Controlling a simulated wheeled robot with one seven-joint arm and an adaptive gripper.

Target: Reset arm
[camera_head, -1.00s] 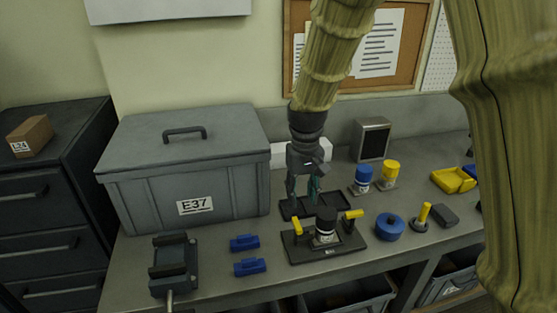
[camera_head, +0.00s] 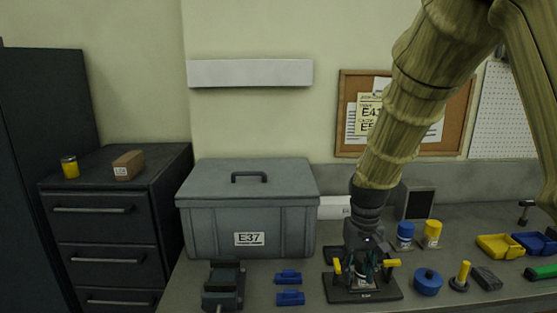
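My gripper (camera_head: 363,277) hangs down at the end of my arm, in front of or over the black plate (camera_head: 340,293) with yellow handles (camera_head: 392,263) on the bench. Its fingers overlap the middle of the plate in this view and hide most of the dark cylinder there. Whether the fingers are open or shut, or touch anything, I cannot tell.
A grey lidded box marked E37 (camera_head: 285,215) stands left of my arm. A dark vise (camera_head: 224,285) and blue blocks (camera_head: 290,298) lie in front of it. Blue (camera_head: 405,232) and yellow (camera_head: 432,232) cylinders, a blue round part (camera_head: 428,282) and open bins (camera_head: 499,246) are to the right.

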